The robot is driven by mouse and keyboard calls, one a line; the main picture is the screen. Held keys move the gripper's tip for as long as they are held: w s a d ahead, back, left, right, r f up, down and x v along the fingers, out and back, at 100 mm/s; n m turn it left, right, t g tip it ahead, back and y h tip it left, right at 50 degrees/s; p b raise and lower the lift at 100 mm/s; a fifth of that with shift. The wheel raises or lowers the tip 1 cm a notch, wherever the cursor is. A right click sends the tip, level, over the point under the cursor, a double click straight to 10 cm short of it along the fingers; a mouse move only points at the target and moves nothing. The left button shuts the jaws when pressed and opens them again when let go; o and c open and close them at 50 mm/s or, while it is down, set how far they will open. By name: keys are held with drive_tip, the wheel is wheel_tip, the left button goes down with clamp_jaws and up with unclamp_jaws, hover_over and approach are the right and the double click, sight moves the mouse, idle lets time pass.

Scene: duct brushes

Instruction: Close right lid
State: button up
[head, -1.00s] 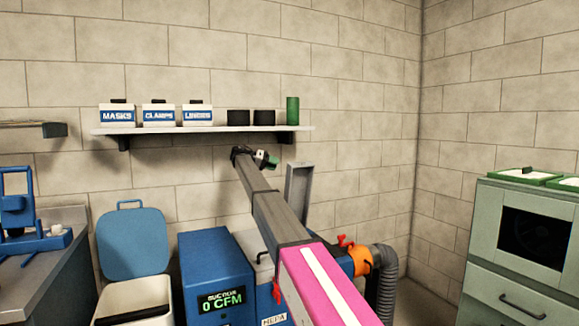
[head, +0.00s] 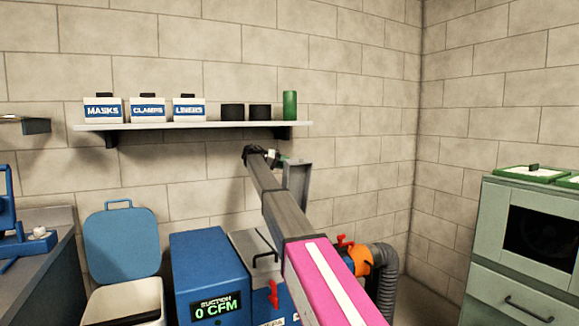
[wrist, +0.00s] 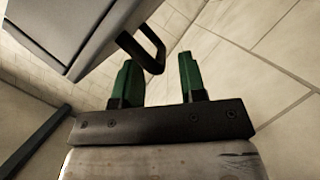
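The right lid (head: 298,186) is a grey panel standing raised on the blue HEPA unit (head: 282,300). My gripper (head: 276,158) is at the lid's upper left edge in the head view, partly hidden behind it. In the wrist view a grey lid (wrist: 75,30) with a dark handle (wrist: 147,50) fills the upper left. A second grey lid (head: 248,240) with a black handle lies shut on the unit.
A blue suction box (head: 208,270) reading 0 CFM stands left of the unit. A white bin (head: 125,300) has its blue lid up. An orange fitting and grey hose (head: 385,275) are at the right. A shelf (head: 190,126) is above, a green cabinet (head: 500,240) far right.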

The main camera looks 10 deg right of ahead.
drive_tip(key=shift+x, duration=1.4)
clamp_jaws()
drive_tip(key=s+d+f+m+t+y, duration=0.1)
drive_tip(key=s+d+f, duration=0.2)
drive_tip(key=s, duration=0.8)
drive_tip(key=s+d+f+m+t, duration=0.1)
drive_tip(key=s+d+f+m, duration=0.2)
drive_tip(key=s, duration=0.7)
drive_tip(key=s+d+f+m+t+y, duration=0.1)
drive_tip(key=s+d+f+m+t, duration=0.2)
drive_tip(key=s+f, duration=0.8)
drive_tip(key=shift+d+f+m, duration=0.7)
drive_tip(key=shift+f, duration=1.4)
